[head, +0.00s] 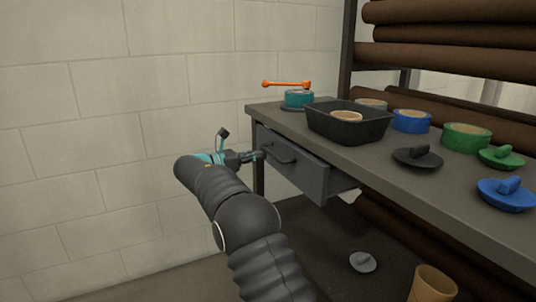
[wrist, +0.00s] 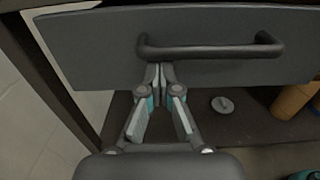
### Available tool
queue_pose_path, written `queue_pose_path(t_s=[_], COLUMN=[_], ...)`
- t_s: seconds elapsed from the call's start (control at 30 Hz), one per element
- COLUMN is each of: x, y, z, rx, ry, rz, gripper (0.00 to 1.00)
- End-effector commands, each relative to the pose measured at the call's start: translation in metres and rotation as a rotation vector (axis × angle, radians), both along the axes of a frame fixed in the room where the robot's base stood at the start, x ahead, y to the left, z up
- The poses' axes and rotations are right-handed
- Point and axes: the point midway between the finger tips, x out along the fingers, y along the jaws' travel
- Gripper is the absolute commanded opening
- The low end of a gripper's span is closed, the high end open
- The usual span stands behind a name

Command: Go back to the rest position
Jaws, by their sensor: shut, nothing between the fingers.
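My gripper (head: 258,154) is at the end of my outstretched arm, in front of the grey drawer (head: 312,178) under the workbench. In the wrist view my gripper (wrist: 160,72) has its fingertips together with nothing between them. The fingertips lie just below the left end of the dark bar handle (wrist: 210,49) on the drawer front (wrist: 95,45). The handle (head: 280,155) also shows in the head view. I cannot tell whether the fingertips touch the drawer. The drawer front stands out from the bench, but its inside is hidden.
The bench top (head: 375,175) holds a black tray (head: 350,128) with a tan ring, teal, blue and green rolls, and several knobbed lids. A grey lid (head: 363,262) lies on the lower shelf. The left wall side is free.

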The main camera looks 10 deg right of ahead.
Motion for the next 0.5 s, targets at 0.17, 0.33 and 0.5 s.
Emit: queue_pose_path(t_s=[0.17, 0.33, 0.5], x=[-0.012, -0.02, -0.025], y=[0.039, 0.063, 0.075], z=[0.0, -0.001, 0.0], rx=[-0.002, -0.002, -0.002], ry=[-0.001, -0.001, 0.0], rz=[0.005, 0.004, 0.001], gripper=[0.0, 0.0, 0.0])
